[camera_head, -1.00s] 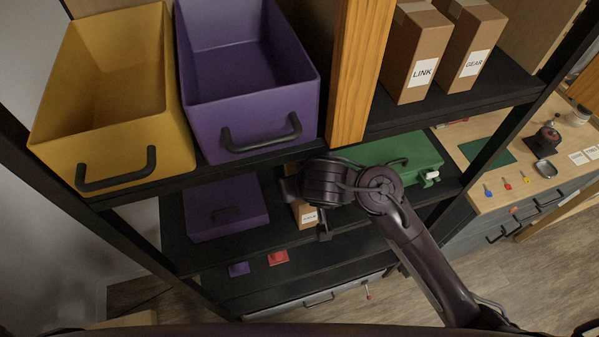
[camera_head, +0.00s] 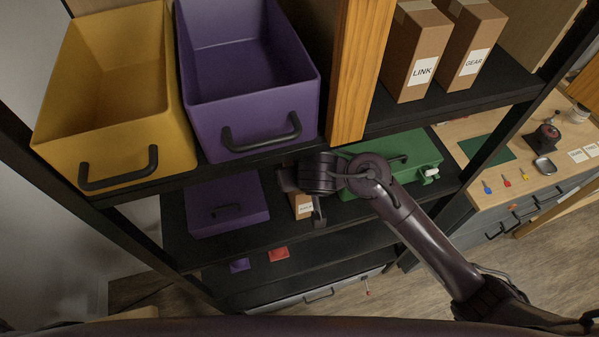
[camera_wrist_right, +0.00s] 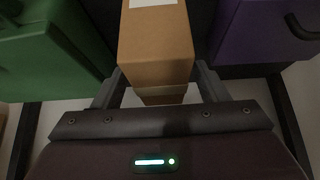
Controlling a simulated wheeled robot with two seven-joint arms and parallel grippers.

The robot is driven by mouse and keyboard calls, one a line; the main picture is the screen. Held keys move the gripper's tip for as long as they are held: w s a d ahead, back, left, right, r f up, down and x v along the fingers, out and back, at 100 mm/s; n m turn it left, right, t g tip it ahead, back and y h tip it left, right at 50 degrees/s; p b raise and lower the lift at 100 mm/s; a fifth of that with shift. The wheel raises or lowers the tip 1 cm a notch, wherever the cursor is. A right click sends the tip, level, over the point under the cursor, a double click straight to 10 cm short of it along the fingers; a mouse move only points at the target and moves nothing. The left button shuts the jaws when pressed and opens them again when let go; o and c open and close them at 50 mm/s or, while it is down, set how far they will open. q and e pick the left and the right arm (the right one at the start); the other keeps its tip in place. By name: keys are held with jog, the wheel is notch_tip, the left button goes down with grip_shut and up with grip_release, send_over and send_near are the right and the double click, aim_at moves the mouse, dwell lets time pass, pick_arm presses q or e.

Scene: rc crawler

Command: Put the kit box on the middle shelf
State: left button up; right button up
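The kit box is a small brown cardboard box (camera_head: 301,204) with a white label, its print too small to read. It is at the middle shelf (camera_head: 285,233), between a purple box and a green case. I cannot tell whether it rests on the board. My right gripper (camera_head: 318,213) is in front of it and hides part of it. In the right wrist view the box (camera_wrist_right: 156,55) stands between the two fingers (camera_wrist_right: 158,80), which lie along its sides and appear closed on it. My left gripper is not in view.
The purple box (camera_head: 227,205) is left of the kit box, the green case (camera_head: 395,160) right. Yellow (camera_head: 115,163) and purple (camera_head: 260,125) bins, a wooden divider (camera_head: 358,75) and LINK (camera_head: 413,55) and GEAR (camera_head: 467,50) boxes fill the upper shelf. Small purple and red pieces lie below.

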jog(key=shift+r, duration=0.1)
jog(key=shift+s+r, duration=0.1)
jog(key=shift+r, duration=0.1)
jog(key=shift+s+r, duration=0.15)
jog(key=shift+s, duration=0.05)
jog(key=shift+s+d+r, duration=0.2)
jog(key=shift+s+r, duration=0.25)
jog(key=shift+s+d+r, duration=0.15)
jog(key=shift+s+r, duration=0.25)
jog(key=shift+s, duration=0.05)
jog(key=s+d+b, duration=0.3)
jog(key=s, duration=0.7)
jog(key=shift+s+d+r, duration=0.15)
jog(key=shift+s+d, duration=0.1)
jog(key=shift+s, duration=0.1)
